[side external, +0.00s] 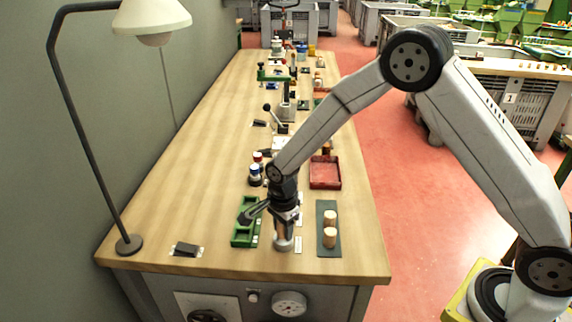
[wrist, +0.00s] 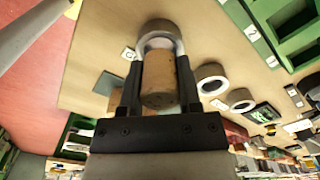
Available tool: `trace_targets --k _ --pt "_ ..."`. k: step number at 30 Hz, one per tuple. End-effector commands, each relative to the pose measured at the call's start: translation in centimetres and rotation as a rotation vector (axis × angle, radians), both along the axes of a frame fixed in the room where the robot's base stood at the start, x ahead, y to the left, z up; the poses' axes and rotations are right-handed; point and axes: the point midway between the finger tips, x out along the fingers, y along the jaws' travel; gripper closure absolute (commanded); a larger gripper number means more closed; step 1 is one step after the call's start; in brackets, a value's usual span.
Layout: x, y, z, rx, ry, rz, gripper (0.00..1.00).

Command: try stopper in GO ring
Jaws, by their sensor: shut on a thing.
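My gripper (wrist: 158,85) is shut on a cork stopper (wrist: 159,80), one black finger on each side of it. A grey ring (wrist: 178,42) shows at the far end of the stopper in the wrist view, with its rim curving around that end. I cannot tell whether the stopper's end is inside the ring or just above it. In the side view my gripper (side external: 284,212) points down over a grey ring shape (side external: 283,243) on the bench. Two more cork stoppers (side external: 330,217) (side external: 329,238) stand on a dark green mat (side external: 328,205) to the right.
A green compartment tray (side external: 239,239) lies left of my gripper. A red tray (side external: 325,185) is behind the mat. Two other grey rings (wrist: 212,88) (wrist: 240,107) show in the wrist view. A lamp (side external: 129,244) stands at the left. Bare bench lies in front.

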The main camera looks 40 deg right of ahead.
Motion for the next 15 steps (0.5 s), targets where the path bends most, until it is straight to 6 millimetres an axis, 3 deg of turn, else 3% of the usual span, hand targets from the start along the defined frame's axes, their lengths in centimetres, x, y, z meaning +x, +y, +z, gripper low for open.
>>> trace_targets --k 15 --pt "0.01 0.00 -0.37 0.000 0.000 0.000 1.00"
